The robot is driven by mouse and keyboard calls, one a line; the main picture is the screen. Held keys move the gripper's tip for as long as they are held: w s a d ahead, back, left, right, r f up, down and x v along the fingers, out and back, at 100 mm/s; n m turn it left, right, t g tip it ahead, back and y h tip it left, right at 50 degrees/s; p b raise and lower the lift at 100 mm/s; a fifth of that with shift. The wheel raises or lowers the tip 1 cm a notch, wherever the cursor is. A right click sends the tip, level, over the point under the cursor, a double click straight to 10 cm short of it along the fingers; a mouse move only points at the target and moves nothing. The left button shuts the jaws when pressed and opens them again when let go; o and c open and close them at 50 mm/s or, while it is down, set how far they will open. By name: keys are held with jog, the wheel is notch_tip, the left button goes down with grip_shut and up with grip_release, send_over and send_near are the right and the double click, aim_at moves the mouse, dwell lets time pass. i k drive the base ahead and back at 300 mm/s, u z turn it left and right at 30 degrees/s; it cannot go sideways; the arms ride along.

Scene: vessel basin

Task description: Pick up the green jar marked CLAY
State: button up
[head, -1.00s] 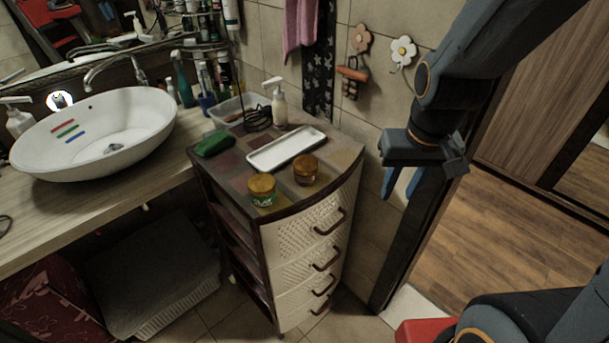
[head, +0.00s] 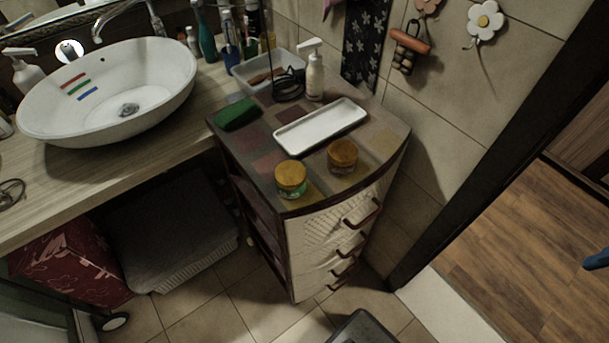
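A small green jar (head: 291,188) with an orange-yellow lid stands upright near the front edge of the drawer cabinet's top. Its marking is too small to read. A second, brownish jar (head: 342,160) with a similar lid stands just right of it and slightly further back. Only a blue finger of my gripper (head: 597,260) shows at the right edge, over the wooden floor and far from the jars. The rest of my gripper is out of frame, so its opening cannot be seen.
On the cabinet top (head: 258,160) are a white tray (head: 320,126) behind the jars, a green sponge-like block (head: 237,114) and a pump bottle (head: 315,75). A washbasin (head: 110,92) stands left. A dark door frame (head: 480,170) rises at right.

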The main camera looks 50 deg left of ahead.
aim_at(296, 193)
jog(key=k, duration=0.5)
jog(key=u, duration=1.15)
jog(key=i, duration=0.5)
